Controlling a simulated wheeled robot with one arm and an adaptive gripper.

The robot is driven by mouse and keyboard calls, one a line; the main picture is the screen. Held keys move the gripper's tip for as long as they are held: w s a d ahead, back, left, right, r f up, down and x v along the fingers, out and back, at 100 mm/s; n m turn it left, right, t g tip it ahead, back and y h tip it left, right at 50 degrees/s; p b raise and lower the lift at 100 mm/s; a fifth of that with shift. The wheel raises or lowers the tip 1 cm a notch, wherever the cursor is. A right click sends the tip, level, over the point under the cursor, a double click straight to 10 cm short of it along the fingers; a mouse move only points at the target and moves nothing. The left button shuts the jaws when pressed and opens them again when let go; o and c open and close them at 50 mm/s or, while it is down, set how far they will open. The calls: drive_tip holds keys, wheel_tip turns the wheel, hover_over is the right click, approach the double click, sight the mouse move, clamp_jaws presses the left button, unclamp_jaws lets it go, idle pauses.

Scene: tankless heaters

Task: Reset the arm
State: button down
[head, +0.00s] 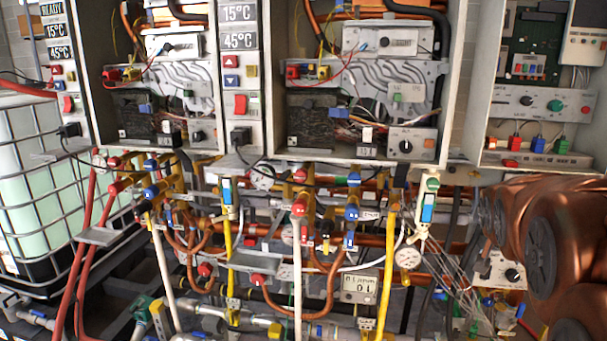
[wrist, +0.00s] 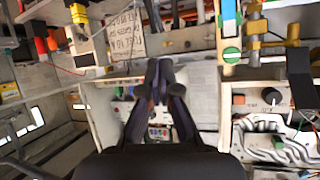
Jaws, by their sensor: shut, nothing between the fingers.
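My gripper (wrist: 160,68) shows in the wrist view, its two dark fingers drawn together at the tips with nothing between them. The fingertips lie in front of a pale open cabinet (wrist: 103,125) and below a handwritten sheet (wrist: 125,38), which appears upside down. I cannot tell how far the tips are from the cabinet.
Two open heater cabinets (head: 452,85) hang side by side, with a control panel (head: 540,104) at the right. Dense pipes, coloured valves and a small meter (head: 360,286) sit below them. A caged white tank (head: 38,185) stands at the left. Little free room shows near the pipes.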

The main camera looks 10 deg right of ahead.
drive_tip(key=s+a+f+n+g+y, duration=0.2)
drive_tip(key=s+a+f+g+y, duration=0.15)
drive_tip(key=s+a+f, duration=0.6)
drive_tip(key=s+a+f+n+g+y, duration=0.1)
drive_tip(key=s+a+f+n+g, duration=0.1)
drive_tip(key=s+a, duration=0.3)
drive_tip(key=s+a+f+n+g+y, duration=0.1)
drive_tip(key=s+a+f+g, duration=0.3)
drive_tip(key=s, duration=0.6)
drive_tip(key=s+a+f+n+g+y+p, duration=0.1)
drive_tip(key=s+a+f+n+g, duration=0.2)
drive_tip(key=s+a, duration=0.3)
drive_tip(key=shift+s+a+f, duration=0.35)
drive_tip(key=shift+s+f, duration=0.5)
drive_tip(key=shift+s, duration=0.1)
